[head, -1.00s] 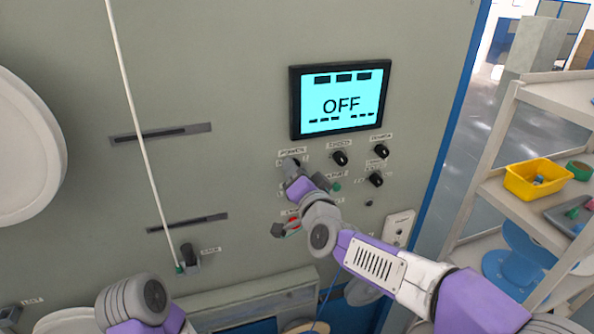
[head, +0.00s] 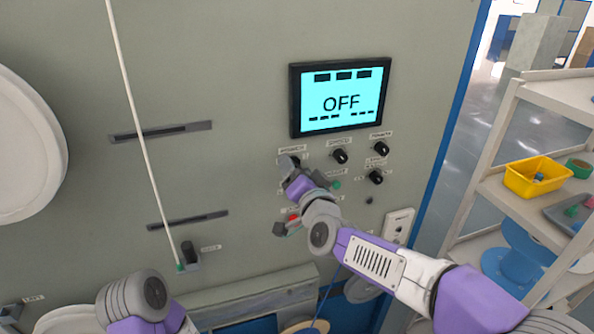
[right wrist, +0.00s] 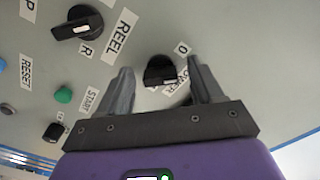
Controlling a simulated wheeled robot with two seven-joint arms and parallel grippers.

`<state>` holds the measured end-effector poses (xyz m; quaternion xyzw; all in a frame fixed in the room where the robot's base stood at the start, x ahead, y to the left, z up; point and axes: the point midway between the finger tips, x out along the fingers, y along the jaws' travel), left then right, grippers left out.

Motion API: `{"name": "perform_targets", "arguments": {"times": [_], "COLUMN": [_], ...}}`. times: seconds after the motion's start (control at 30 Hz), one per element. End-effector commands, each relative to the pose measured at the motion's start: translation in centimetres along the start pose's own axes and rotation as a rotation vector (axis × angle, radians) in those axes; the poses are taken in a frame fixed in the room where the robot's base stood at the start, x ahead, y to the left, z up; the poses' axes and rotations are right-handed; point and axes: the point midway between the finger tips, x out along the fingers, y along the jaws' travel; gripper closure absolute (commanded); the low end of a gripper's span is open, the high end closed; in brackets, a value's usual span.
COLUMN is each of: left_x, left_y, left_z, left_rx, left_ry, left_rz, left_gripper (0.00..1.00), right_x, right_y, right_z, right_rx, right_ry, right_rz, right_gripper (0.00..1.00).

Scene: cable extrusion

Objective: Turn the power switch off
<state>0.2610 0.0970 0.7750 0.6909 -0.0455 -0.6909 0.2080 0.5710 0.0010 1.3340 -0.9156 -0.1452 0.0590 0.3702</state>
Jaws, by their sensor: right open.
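The power switch is a black rotary knob (right wrist: 160,70) on the grey panel, with a "0" mark and a partly covered label beside it in the right wrist view. My right gripper (right wrist: 160,66) is open, with one finger on either side of the knob. I cannot tell whether the fingers touch it. In the head view my right gripper (head: 292,168) is at the panel just under the power label, and it hides most of the knob. The screen (head: 341,97) above reads "OFF". My left gripper is out of view; only part of my left arm shows at the lower left.
Other black knobs (head: 340,156) sit right of the power switch. A green button (right wrist: 63,95) and the reel knob (right wrist: 80,22) are close by. A red button (head: 293,217) is below my right gripper. A shelf with a yellow bin (head: 538,180) stands at the right.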

Motion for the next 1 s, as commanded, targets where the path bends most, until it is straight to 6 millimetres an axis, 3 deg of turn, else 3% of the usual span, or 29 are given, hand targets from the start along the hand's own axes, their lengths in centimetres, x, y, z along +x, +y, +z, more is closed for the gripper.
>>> {"name": "perform_targets", "arguments": {"times": [0.27, 0.7, 1.0], "left_x": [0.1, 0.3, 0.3], "left_y": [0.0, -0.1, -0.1], "left_z": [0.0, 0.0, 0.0], "left_rx": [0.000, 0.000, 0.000], "left_ry": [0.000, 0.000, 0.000], "left_rz": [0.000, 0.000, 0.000], "left_gripper": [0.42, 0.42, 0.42], "right_x": [-0.9, -7.0, -7.6], "right_y": [-0.1, -0.1, 0.0], "right_z": [-0.1, -0.1, 0.0], "right_rx": [0.003, 0.001, 0.000], "right_ry": [0.001, 0.001, 0.000], "right_rz": [-0.001, -0.001, 0.000], "right_gripper": [0.34, 0.34, 0.34]}}
